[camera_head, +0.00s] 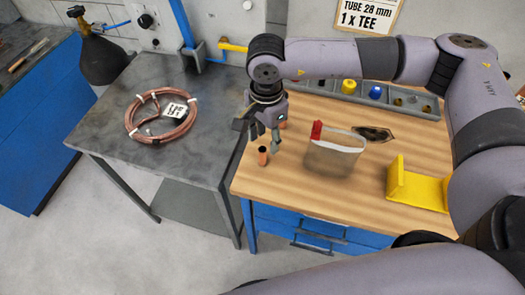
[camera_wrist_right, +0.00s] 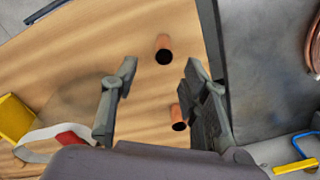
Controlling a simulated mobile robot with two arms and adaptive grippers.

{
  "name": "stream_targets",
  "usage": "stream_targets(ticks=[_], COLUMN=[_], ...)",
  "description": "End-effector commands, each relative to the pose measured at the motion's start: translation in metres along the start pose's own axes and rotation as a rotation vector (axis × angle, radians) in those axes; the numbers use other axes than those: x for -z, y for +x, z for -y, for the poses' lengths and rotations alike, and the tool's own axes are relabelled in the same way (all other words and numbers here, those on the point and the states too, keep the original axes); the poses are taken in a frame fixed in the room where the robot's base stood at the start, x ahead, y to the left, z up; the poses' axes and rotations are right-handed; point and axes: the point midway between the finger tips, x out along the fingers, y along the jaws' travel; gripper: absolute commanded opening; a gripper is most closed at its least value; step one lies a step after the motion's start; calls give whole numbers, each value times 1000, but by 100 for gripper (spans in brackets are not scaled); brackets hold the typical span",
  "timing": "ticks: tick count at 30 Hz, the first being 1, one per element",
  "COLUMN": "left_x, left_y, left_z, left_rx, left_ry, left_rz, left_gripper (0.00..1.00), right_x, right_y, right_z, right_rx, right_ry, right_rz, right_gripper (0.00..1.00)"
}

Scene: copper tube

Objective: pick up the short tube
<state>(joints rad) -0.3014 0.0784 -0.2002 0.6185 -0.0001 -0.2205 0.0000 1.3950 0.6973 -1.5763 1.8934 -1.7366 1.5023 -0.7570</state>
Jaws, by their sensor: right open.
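Two small copper tubes stand upright on the wooden bench top, dark open ends up. The nearer one (camera_head: 262,157) is just in front of my right gripper (camera_head: 264,136); it also shows beyond the fingertips in the right wrist view (camera_wrist_right: 164,44). The farther one (camera_head: 283,125) is partly hidden by the gripper in the head view; it shows beside one finger in the right wrist view (camera_wrist_right: 176,111). I cannot tell which is shorter. My right gripper, also in its wrist view (camera_wrist_right: 160,72), is open, empty and points down above the bench. My left gripper is out of view.
A clear bin (camera_head: 333,160) with a red part stands right of the tubes, a yellow bracket (camera_head: 420,188) farther right. A grey parts tray (camera_head: 408,113) lies at the back. A grey table (camera_head: 203,135) with a copper coil (camera_head: 160,117) adjoins on the left.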

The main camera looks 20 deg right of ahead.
Motion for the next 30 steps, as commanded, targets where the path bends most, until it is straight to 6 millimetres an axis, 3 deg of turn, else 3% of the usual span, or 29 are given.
stream_targets(ticks=[5, 10, 15, 23, 30], left_x=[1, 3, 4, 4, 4], left_y=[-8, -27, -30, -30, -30], left_z=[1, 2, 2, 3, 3], left_rx=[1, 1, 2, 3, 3], left_ry=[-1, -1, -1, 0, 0], left_rz=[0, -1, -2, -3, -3], left_gripper=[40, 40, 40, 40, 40], right_x=[-2, -8, -8, -7, -7], right_y=[9, 32, 53, 57, 57], right_z=[0, 2, 3, 3, 3], right_rx=[-2, -4, -1, 0, 0], right_ry=[-1, -1, 1, 0, 1], right_rz=[0, 0, 0, 0, 0], right_gripper=[41, 41, 41, 41, 25])
